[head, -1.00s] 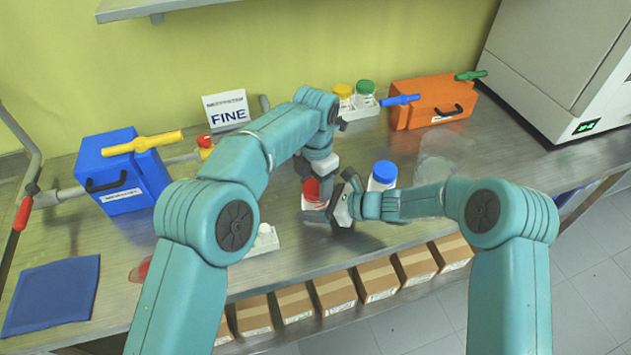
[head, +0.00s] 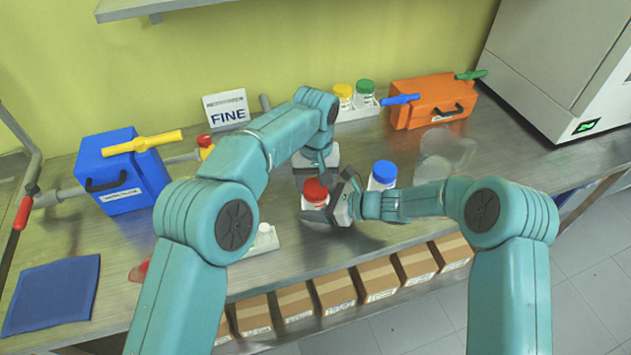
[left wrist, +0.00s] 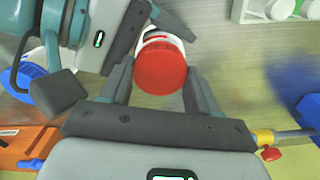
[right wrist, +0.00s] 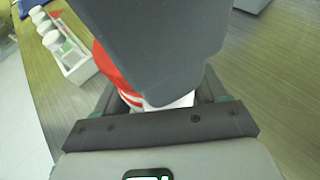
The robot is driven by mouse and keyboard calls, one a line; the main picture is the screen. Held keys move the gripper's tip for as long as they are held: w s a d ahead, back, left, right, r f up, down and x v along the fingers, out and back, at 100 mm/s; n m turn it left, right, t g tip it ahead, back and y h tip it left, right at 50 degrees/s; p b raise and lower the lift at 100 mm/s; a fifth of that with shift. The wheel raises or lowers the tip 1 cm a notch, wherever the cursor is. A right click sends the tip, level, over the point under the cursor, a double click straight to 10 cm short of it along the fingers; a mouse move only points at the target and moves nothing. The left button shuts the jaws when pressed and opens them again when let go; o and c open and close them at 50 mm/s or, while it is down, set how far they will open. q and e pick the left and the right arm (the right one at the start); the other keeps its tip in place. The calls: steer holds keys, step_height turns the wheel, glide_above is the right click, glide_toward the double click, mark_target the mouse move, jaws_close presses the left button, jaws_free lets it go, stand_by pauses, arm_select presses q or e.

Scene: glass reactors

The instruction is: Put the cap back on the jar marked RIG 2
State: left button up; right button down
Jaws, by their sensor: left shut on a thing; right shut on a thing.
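A jar with a red cap (head: 316,189) stands on the bench between my arms; its body (head: 315,204) is white-labelled, and I cannot read the label. My left gripper (left wrist: 158,78) is shut on the red cap from above, one finger on each side. The cap sits on or right at the jar's mouth; I cannot tell whether it is fully seated. My right gripper (head: 343,203) is shut on the jar body from the right side. In the right wrist view my left gripper hides much of the cap and jar (right wrist: 170,101).
A blue-capped jar (head: 382,174) stands just right of my right gripper. A white tray (head: 262,247) is at the front left. A rack with yellow and green caps (head: 358,112), an orange box (head: 436,103) and a blue box (head: 121,172) stand farther off.

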arm_select(q)
steer(key=m, duration=0.5)
steer(key=shift+s+d, duration=0.1)
steer(key=shift+s, duration=0.05)
arm_select(e)
steer(key=shift+f, duration=0.15)
arm_select(q)
steer(key=m, duration=0.5)
steer(key=shift+f+m, duration=0.1)
steer(key=shift+m, duration=0.2)
steer(key=m, duration=1)
steer(key=shift+m, duration=0.3)
steer(key=o, duration=1.2)
steer(key=shift+o, duration=0.2)
steer(key=shift+r, duration=0.3)
step_height(320, 180, up, 7)
